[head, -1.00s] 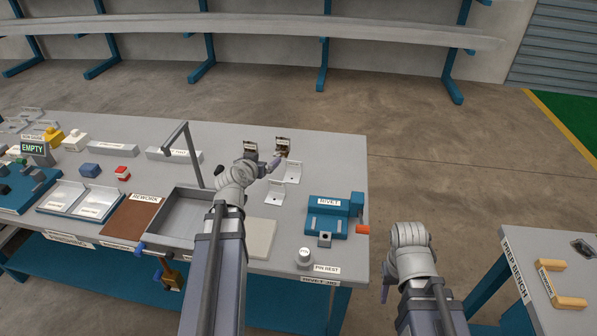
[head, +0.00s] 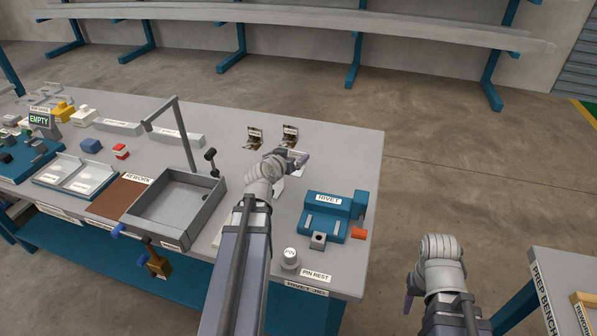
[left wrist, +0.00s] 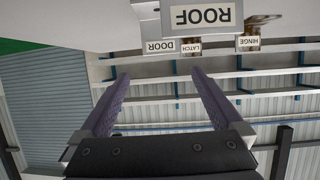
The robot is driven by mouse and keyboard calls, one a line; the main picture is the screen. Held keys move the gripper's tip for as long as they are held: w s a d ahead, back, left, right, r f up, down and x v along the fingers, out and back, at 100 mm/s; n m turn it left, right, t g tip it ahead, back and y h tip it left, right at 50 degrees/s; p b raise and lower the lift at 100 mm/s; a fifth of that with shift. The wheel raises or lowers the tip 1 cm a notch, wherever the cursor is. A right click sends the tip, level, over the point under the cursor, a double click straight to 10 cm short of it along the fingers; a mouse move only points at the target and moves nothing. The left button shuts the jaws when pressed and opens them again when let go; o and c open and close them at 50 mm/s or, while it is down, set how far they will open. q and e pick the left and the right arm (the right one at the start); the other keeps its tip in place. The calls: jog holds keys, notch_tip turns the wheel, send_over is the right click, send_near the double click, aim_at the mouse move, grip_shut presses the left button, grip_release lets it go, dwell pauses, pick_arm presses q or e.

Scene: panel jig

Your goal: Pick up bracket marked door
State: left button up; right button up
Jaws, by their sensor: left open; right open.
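In the left wrist view, upside down, the bracket marked DOOR (left wrist: 175,46) stands beyond and beside the nearer bracket marked ROOF (left wrist: 205,15). In the head view the far pale bracket (head: 297,157), apparently the door one, is partly hidden behind my left gripper (head: 301,162). The near bracket (head: 278,188) is mostly covered by my left arm. My left gripper is open and empty; its two purple fingers also show in the left wrist view (left wrist: 160,76), with the DOOR label above the gap between them. My right gripper (head: 409,303) is open, off the table's right side.
Two brown parts (head: 254,138) (head: 290,135), by the HINGE (left wrist: 249,41) and LATCH (left wrist: 188,48) labels, stand behind the brackets. The blue RIVET fixture (head: 335,215) is to the right, the pin rest (head: 290,258) in front, and a grey tray (head: 215,200) to the left.

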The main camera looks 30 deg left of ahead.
aim_at(297, 153)
pick_arm(q)
jog(key=shift+f+b, duration=0.45)
jog(key=shift+f, duration=0.35)
jog(key=shift+w, duration=0.1)
jog(key=shift+b+x, duration=1.55)
jog(key=shift+x, duration=2.4)
jog(key=shift+s+a+f, duration=0.1)
jog(key=shift+s, duration=0.1)
jog(key=c, duration=1.3)
